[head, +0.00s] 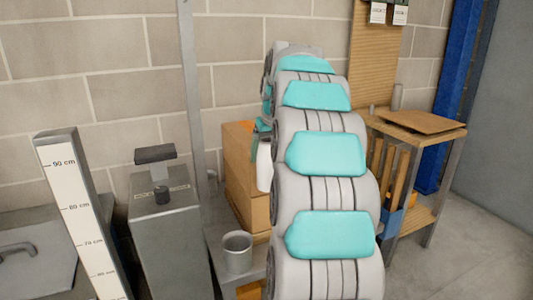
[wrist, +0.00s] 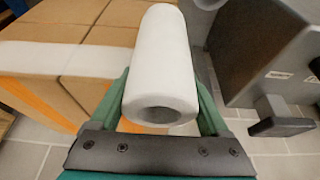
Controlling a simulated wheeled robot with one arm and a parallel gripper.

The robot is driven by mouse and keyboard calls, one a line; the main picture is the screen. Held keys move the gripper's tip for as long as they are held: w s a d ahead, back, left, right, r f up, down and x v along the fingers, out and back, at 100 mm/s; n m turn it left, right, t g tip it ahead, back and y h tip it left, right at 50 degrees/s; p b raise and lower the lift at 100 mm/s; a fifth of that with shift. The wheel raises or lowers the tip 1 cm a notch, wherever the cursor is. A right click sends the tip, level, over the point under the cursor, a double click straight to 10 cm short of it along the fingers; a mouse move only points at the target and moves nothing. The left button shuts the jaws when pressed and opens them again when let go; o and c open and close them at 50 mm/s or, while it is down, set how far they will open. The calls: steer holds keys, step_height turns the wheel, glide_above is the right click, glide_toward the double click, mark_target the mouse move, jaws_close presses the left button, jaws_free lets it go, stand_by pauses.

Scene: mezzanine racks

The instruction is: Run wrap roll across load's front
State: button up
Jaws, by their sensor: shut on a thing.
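The white wrap roll (wrist: 165,60) is held between the two green fingers of my gripper (wrist: 160,95) in the wrist view, its hollow end facing the camera. In the head view a small white part of the roll (head: 264,165) shows at the left edge of my arm. The load of brown cartons (wrist: 50,105) is left of the roll and behind it. A pale band of wrap (wrist: 60,62) lies across the cartons and runs up to the roll. In the head view the load (head: 240,180) is partly hidden by my arm, and my fingers are mostly hidden.
A grey cabinet (head: 165,235) with a black-topped handle (head: 155,154) stands left of the load; it is close right of the roll in the wrist view (wrist: 260,50). A height scale (head: 80,210) and a grey cup (head: 237,250) are nearby. A wooden bench (head: 440,135) stands right.

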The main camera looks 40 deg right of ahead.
steer(key=shift+w+d, duration=0.15)
steer(key=shift+w, duration=0.3)
stand_by(0.3)
steer(key=shift+d, duration=0.1)
steer(key=shift+w, duration=0.1)
stand_by(1.6)
steer(key=shift+s+a+f+b, duration=0.1)
steer(key=shift+s+a+b, duration=0.15)
steer(key=shift+s, duration=0.4)
steer(key=shift+s+a+b, duration=0.15)
steer(key=shift+s+a, duration=0.05)
steer(key=shift+s, duration=0.45)
steer(key=s, duration=0.2)
steer(key=s+a+b, duration=0.1)
steer(key=s, duration=0.1)
steer(key=shift+s, duration=0.15)
